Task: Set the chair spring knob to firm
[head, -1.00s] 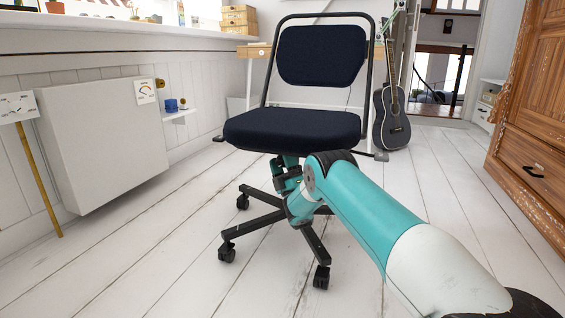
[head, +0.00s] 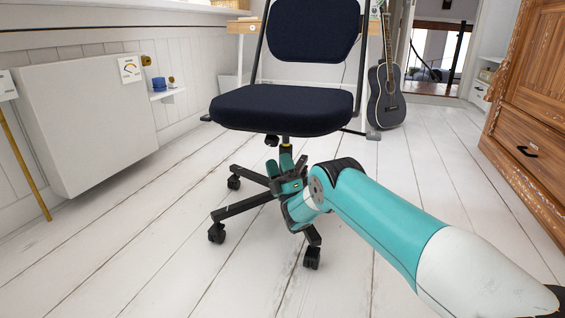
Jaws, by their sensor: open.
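The office chair has a dark navy seat (head: 284,108) and backrest (head: 314,30) on a black star base with castors. Under the front of the seat hangs a small black round part (head: 271,140), which looks like the spring knob. Its setting and any markings are too small to read. My gripper (head: 289,160) is under the seat, in front of the chair's column. Its fingers point up, open, with nothing seen between them. It is a little below and right of the knob, apparently apart from it. The gripper partly hides the base's hub.
A white radiator (head: 80,125) with a dial card (head: 130,69) and a wall shelf (head: 167,94) stand left. A guitar (head: 387,92) stands behind the chair, a wooden cabinet (head: 530,130) at right. The white floor (head: 110,260) is clear at front left.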

